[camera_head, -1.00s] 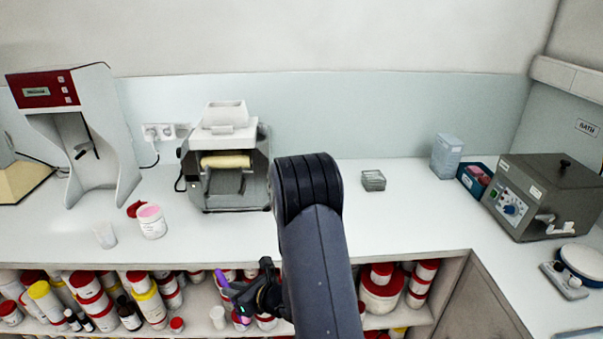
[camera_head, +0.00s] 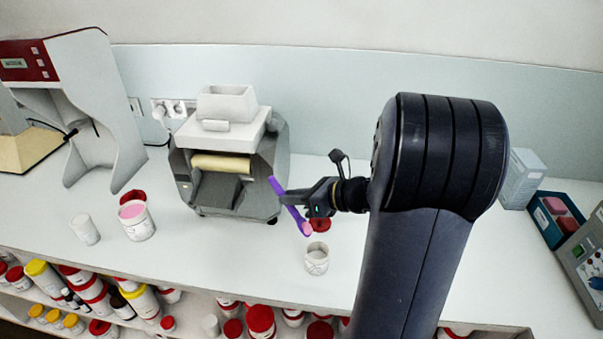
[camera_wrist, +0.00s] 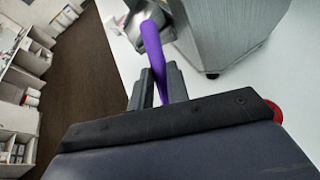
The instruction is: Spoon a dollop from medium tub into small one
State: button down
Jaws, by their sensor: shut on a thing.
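My gripper (camera_head: 292,197) is shut on a purple spoon (camera_head: 277,186), held tilted above the counter; it also shows between the fingers in the wrist view (camera_wrist: 155,55). The spoon's lower end looks pink, seemingly with a dollop on it. This end is above and slightly left of a small open white tub (camera_head: 317,262). A red lid (camera_head: 320,225) lies behind that tub. The medium white tub (camera_head: 138,228) stands open at the left with pink cream inside. Its red lid (camera_head: 133,196) lies behind it.
A small white cup (camera_head: 85,231) stands left of the medium tub. The mill (camera_head: 235,160) stands close behind my gripper. A red-fronted machine (camera_head: 90,110) is at the far left. Shelves of jars (camera_head: 150,300) lie below the front edge. Counter between the tubs is clear.

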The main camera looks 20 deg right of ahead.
jog(key=shift+w+d+f+b, duration=0.1)
jog(key=shift+d+f+b, duration=0.1)
jog(key=shift+f+b, duration=0.95)
jog(key=shift+w+d+f+b, duration=0.1)
jog(key=shift+d+f+b, duration=0.05)
jog(key=shift+f+b, duration=0.95)
jog(key=shift+s+f, duration=0.1)
jog(key=shift+f, duration=0.1)
dwell(0.4)
jog(key=shift+w+a, duration=0.15)
jog(key=shift+w, duration=0.15)
jog(key=shift+r, duration=0.15)
dwell(0.5)
jog(key=shift+r+p, duration=2.85)
jog(key=shift+r, duration=0.05)
